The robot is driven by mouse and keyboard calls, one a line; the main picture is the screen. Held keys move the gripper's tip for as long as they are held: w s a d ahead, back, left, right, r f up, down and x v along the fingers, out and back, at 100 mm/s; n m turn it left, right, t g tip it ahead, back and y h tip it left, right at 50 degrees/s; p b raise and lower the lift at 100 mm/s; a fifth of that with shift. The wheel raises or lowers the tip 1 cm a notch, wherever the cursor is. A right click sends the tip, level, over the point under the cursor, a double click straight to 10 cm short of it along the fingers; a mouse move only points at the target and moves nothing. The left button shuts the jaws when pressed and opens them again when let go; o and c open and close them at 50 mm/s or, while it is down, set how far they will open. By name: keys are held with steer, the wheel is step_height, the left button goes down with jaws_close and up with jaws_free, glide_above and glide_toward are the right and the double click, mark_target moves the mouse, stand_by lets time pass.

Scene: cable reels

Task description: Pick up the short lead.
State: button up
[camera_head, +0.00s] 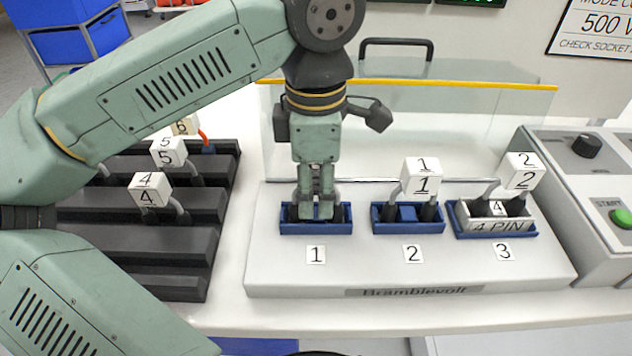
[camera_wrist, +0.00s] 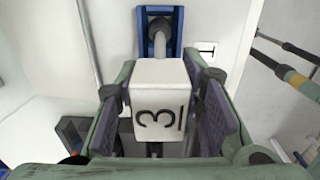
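My gripper (camera_head: 316,208) points down over the blue socket marked 1 (camera_head: 316,229). In the wrist view, a white tag block marked 3 (camera_wrist: 160,104) sits between the two fingers of my gripper (camera_wrist: 163,118), with a narrow gap on each side. The gripper looks open around it. A grey lead (camera_wrist: 160,46) runs from the block to a dark plug in the blue socket (camera_wrist: 142,20). In the head view my gripper hides the block. The frames do not make clear which lead is the short one.
A lead tagged 1 (camera_head: 422,176) stands in socket 2. A lead tagged 2 (camera_head: 521,172) stands in a white 4 PIN piece (camera_head: 500,226) at socket 3. A black rack (camera_head: 140,240) at left holds leads tagged 4, 5 and 6. A clear guard (camera_head: 450,130) stands behind the sockets.

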steer(key=shift+f, duration=0.45)
jaws_close()
